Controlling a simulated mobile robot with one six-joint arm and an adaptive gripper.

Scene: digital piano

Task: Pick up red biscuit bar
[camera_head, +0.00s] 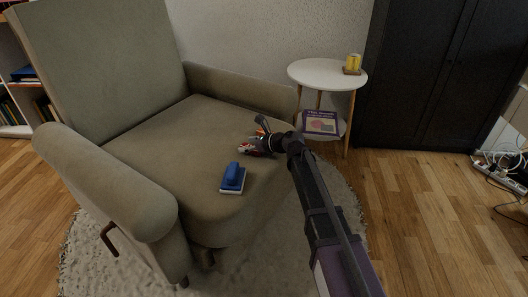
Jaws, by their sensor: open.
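A small red and white wrapped item (250,149), which looks like the red biscuit bar, lies on the seat of the armchair (150,145). My gripper (256,136) is open, low over the seat at the item's right end. The fingers and wrist partly cover the item. I cannot tell whether the fingers touch it. My arm reaches in from the lower right.
A blue-handled block with a white base (233,179) sits near the seat's front edge. The chair's armrests flank the seat. A round white side table (325,74) holds a yellow object (352,63); a purple book (321,123) lies below. A dark cabinet (430,75) stands behind.

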